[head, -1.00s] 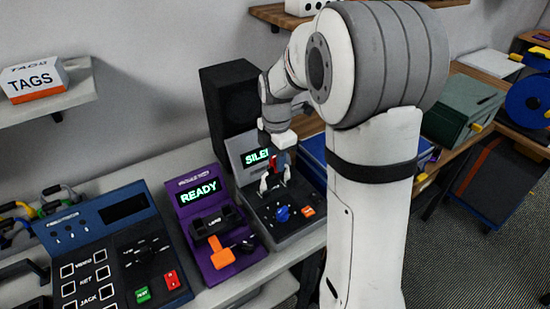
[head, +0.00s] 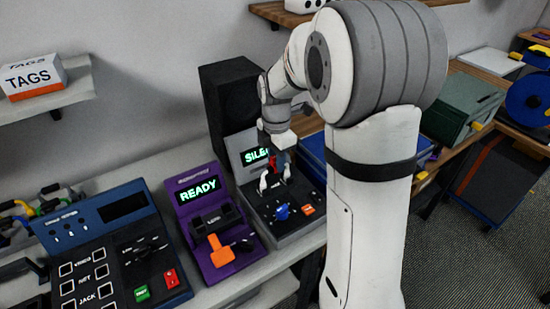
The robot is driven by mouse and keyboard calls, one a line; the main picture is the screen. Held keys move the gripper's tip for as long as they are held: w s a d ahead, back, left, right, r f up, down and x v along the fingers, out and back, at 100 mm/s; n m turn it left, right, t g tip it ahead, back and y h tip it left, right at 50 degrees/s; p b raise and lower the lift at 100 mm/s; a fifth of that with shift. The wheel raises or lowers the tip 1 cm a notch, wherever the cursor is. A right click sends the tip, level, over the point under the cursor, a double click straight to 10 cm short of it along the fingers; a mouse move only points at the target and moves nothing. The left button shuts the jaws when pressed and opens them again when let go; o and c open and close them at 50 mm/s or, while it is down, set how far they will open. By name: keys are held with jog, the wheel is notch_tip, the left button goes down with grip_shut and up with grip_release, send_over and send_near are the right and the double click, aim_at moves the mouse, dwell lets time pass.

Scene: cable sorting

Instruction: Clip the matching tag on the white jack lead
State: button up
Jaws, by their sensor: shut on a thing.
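My gripper (head: 275,154) is low over a grey tester (head: 299,228) whose lit display reads "SILE" before it is cut off. It is shut on a small red thing (head: 272,163), which is partly hidden; I cannot tell if this is a tag. Two white pieces (head: 264,183) stand upright on the tester just below it; I cannot tell if they are ends of the white jack lead. A purple machine (head: 184,215) showing "READY" stands to the left, with an orange handle (head: 219,250). A white and orange box marked TAGS (head: 33,78) sits on the wall shelf.
A blue tester (head: 88,225) with VIDEO, NET and JACK boxes stands at the left. Several coloured leads (head: 18,218) lie behind it. A black speaker (head: 228,105) stands behind the grey tester. A green box (head: 463,110) is at the right.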

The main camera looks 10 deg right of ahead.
jog(key=o, duration=1)
jog(key=shift+o, duration=0.5)
jog(key=o, duration=0.5)
jog(key=shift+r+p, duration=2.9)
jog(key=shift+r, duration=1.1)
